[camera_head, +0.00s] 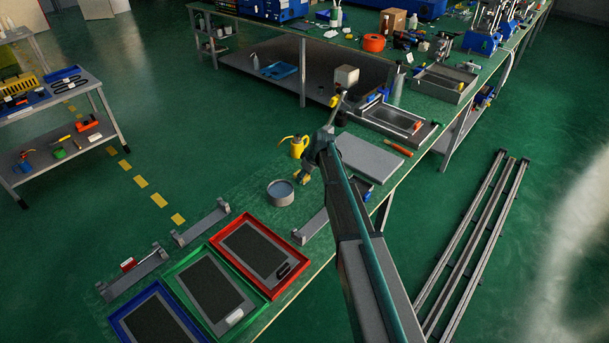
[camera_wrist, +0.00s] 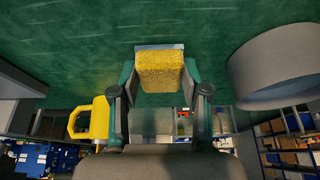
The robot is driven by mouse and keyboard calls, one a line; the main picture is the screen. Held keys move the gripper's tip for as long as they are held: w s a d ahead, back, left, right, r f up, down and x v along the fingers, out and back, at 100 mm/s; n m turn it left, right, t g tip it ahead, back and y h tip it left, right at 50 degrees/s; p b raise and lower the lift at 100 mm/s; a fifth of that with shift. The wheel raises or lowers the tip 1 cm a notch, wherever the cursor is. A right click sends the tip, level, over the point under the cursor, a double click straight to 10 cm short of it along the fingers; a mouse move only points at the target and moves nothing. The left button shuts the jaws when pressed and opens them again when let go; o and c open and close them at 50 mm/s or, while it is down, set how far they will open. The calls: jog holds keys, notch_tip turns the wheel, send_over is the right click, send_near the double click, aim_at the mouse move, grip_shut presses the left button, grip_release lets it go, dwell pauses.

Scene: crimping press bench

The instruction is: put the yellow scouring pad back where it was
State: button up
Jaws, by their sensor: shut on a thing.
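The yellow scouring pad (camera_wrist: 160,70) sits between the two fingers of my gripper (camera_wrist: 160,85) in the wrist view, and the fingers are shut on it. A pale grey strip shows along the pad's far edge; I cannot tell what it is. In the head view my gripper (camera_head: 304,176) is over the green bench, between a yellow can (camera_head: 298,147) and a grey round bowl (camera_head: 280,193). The pad is barely visible there, and its height above the bench cannot be told.
The yellow can (camera_wrist: 98,120) and the bowl (camera_wrist: 275,75) flank my gripper in the wrist view. Red (camera_head: 299,241), green (camera_head: 260,301) and blue (camera_head: 114,321) trays lie at the front, with grey brackets (camera_head: 202,224) behind. A grey slab (camera_head: 368,158) lies right of my gripper.

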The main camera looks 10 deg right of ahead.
jog(key=shift+f, duration=0.2)
jog(key=o, duration=1)
jog(key=shift+r, duration=0.1)
jog(key=shift+r, duration=0.2)
jog(key=b+v, duration=0.3)
jog(key=v, duration=0.8)
jog(key=shift+s+d+r, duration=0.1)
jog(key=shift+s+r, duration=0.05)
jog(key=shift+r, duration=0.25)
